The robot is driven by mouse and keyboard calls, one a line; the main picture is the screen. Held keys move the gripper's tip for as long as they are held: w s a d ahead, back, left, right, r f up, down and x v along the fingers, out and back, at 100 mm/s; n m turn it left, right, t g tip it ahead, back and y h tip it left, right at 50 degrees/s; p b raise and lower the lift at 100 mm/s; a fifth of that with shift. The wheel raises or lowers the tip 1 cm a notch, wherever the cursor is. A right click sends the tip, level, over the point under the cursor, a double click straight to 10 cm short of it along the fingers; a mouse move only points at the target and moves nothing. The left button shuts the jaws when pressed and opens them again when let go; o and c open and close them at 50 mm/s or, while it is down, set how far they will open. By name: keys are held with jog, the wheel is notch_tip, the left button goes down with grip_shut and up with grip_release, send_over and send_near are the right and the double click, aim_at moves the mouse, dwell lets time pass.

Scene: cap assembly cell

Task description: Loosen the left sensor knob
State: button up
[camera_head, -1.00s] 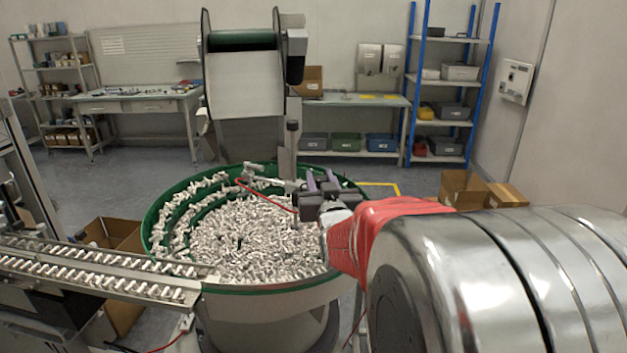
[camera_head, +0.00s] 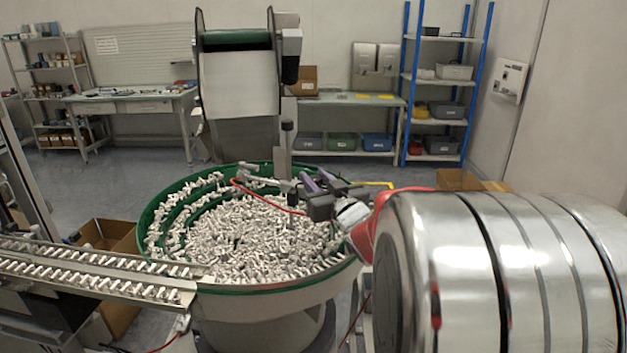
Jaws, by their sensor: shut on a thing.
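The sensor bracket (camera_head: 262,181) is a grey metal arm with a red cable, reaching over the far side of the parts bowl (camera_head: 334,279). My gripper (camera_head: 309,181), dark with purple finger parts, is at the right end of this bracket, above the bowl's far right rim. It is shut on a small part there, which seems to be a sensor knob. The knob itself is hidden by the fingers and too small to make out. My silver arm with red covering comes in from the right and hides the bowl's right side.
The bowl is full of small white parts. A metal feed track (camera_head: 95,265) with parts in rows leads off to the left. A tall hopper (camera_head: 240,85) stands behind the bowl. Cardboard boxes (camera_head: 120,237) lie on the floor on both sides.

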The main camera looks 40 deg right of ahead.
aim_at(315, 177)
jog(key=shift+n+y, duration=1)
jog(key=shift+y, duration=0.5)
jog(key=shift+n+y, duration=1.4)
jog(key=shift+y, duration=0.8)
jog(key=shift+r+n+y, duration=0.1)
jog(key=shift+n+y, duration=0.2)
jog(key=shift+y, duration=0.2)
jog(key=o, duration=1)
jog(key=shift+o, duration=0.2)
notch_tip(315, 177, up, 10)
jog(key=shift+f, duration=0.1)
